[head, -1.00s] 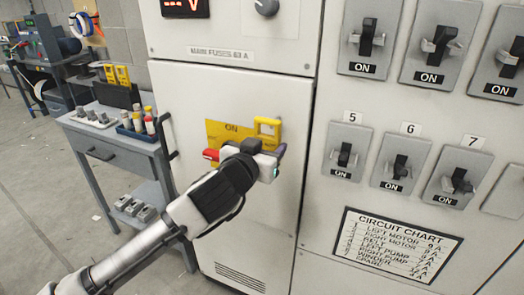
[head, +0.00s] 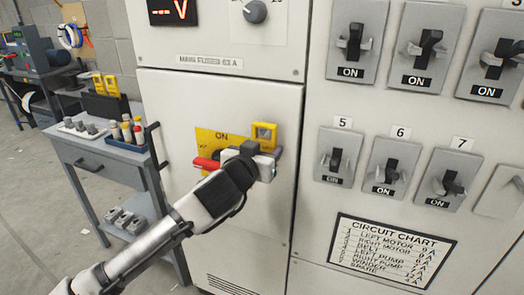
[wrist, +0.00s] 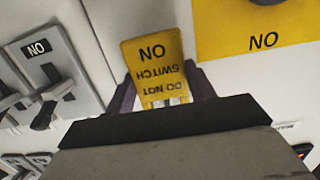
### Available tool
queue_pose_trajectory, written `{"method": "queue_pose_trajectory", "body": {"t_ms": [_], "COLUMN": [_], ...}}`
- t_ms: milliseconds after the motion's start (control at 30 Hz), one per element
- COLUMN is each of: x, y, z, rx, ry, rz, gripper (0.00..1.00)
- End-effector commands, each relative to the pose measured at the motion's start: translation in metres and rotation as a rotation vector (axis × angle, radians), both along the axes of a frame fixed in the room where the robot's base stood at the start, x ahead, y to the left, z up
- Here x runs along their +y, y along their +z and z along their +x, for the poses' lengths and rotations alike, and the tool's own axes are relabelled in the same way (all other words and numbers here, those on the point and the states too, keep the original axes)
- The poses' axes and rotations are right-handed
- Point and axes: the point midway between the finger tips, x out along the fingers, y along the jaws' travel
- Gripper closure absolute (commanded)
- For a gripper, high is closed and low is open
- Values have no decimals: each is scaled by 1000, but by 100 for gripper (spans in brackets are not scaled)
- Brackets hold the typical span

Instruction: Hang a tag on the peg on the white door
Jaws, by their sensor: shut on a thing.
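The white door (head: 270,100) is the cabinet panel behind my arm. A yellow plate marked "ON" (head: 210,138) is on the door, left of the tag, with a red handle (head: 205,163) below. I cannot make out the peg. Whether the tag touches the door is unclear.
Breaker switches (head: 338,157) and a circuit chart (head: 392,249) are on the panel to the right. A grey cart (head: 100,165) stands at the left, with more yellow tags (head: 105,84) on a black rack and a blue tray of bottles. Floor is clear left of the cart.

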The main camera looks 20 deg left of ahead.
Motion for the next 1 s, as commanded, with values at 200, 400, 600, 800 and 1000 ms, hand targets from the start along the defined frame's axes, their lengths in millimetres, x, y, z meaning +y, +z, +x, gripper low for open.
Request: {"method": "queue_pose_trajectory", "body": {"t_ms": [200, 400, 600, 800, 1000], "x": [0, 0, 0, 0, 0], "y": [0, 0, 0, 0, 0], "z": [0, 0, 0, 0, 0], "rx": [0, 0, 0, 0, 1], "ry": [0, 0, 0, 0, 0], "rz": [0, 0, 0, 0, 0], "gripper": [68, 68, 31, 20, 20]}}
